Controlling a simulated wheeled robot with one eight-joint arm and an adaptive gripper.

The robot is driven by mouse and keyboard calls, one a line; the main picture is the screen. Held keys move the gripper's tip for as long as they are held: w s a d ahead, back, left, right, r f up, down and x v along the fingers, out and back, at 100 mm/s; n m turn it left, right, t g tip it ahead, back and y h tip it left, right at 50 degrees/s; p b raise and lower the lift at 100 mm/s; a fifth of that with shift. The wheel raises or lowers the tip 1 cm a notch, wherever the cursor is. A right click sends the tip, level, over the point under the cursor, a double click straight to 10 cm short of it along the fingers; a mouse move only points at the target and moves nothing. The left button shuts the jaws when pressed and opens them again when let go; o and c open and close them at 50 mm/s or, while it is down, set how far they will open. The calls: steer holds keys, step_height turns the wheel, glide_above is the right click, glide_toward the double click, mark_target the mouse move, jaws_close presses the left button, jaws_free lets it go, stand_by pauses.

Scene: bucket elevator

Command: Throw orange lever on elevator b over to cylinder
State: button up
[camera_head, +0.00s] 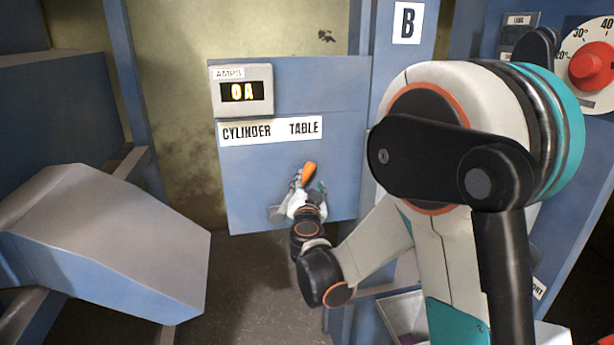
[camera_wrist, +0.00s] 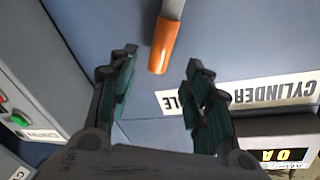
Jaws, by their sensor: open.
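The orange lever (camera_head: 309,172) is on the blue panel (camera_head: 345,100), below the "CYLINDER TABLE" label (camera_head: 270,130). Its handle leans up and right, under the word "TABLE". My gripper (camera_head: 318,188) is at the lever's lower part, its fingers small and partly hidden by my wrist. In the wrist view, which is upside down, my gripper (camera_wrist: 161,58) is open. The orange handle (camera_wrist: 164,45) shows between and just beyond the fingertips, with a gap on each side. I cannot tell how far it is in depth.
An "0A" amps display (camera_head: 243,92) sits above the label. A post marked "B" (camera_head: 407,22) stands right of the panel. A grey-blue chute (camera_head: 110,240) juts out at left. A red dial (camera_head: 592,66) is at far right. A green button (camera_wrist: 19,120) shows in the wrist view.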

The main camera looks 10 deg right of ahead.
mark_target(307, 174)
steer(key=b+x, duration=0.1)
steer(key=x, duration=0.6)
steer(key=shift+w, duration=0.25)
jaws_close()
